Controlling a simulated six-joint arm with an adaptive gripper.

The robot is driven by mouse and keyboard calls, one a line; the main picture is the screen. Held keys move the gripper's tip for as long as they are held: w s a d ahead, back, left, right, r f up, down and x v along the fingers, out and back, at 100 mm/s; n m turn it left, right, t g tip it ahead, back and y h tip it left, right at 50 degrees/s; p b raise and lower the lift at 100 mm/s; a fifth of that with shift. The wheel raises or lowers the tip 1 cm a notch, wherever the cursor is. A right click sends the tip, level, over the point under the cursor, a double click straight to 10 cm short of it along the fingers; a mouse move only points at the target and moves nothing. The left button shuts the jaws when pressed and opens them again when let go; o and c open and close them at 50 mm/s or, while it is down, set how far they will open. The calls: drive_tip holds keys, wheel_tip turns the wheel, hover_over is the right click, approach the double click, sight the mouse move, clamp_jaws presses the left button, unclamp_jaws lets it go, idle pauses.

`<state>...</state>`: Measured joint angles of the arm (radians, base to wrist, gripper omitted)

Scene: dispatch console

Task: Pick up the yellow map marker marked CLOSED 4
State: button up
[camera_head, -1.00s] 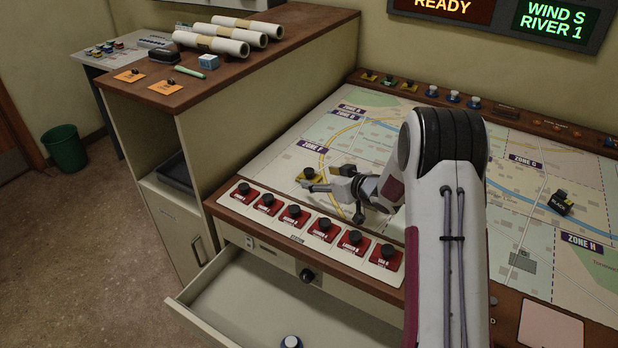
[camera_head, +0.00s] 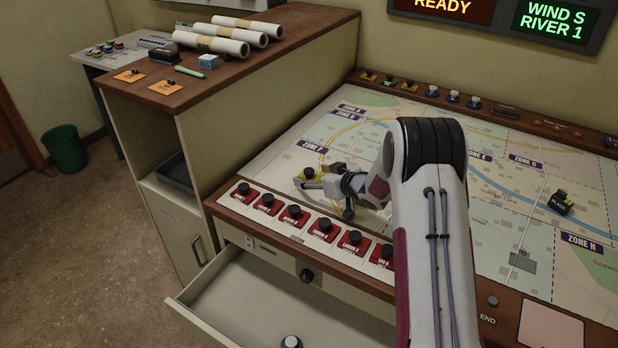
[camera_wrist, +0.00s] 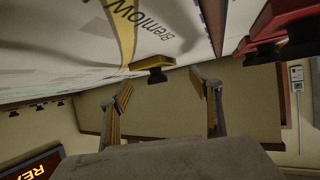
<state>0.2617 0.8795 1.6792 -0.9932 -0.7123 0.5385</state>
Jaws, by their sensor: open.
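A yellow map marker (camera_head: 303,175) with a black knob stands on the map's left part, below the ZONE F label; its lettering is too small to read. My gripper (camera_head: 319,179) is open and low over the map, just to the right of this marker and partly in front of it. In the wrist view the marker (camera_wrist: 154,62) shows ahead, beyond the space between my open fingers (camera_wrist: 163,90). I cannot tell whether the fingers reach around it.
A row of red markers (camera_head: 295,215) stands along the map's near edge, close to my gripper. Other yellow markers (camera_head: 409,87) and blue ones (camera_head: 453,97) stand on the back rail. A black marker (camera_head: 561,205) is at the right. An open drawer (camera_head: 240,290) juts out below.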

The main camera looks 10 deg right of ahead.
sight(310, 175)
drive_tip(key=shift+x, duration=1.75)
drive_tip(key=shift+r, duration=0.1)
drive_tip(key=c, duration=1.2)
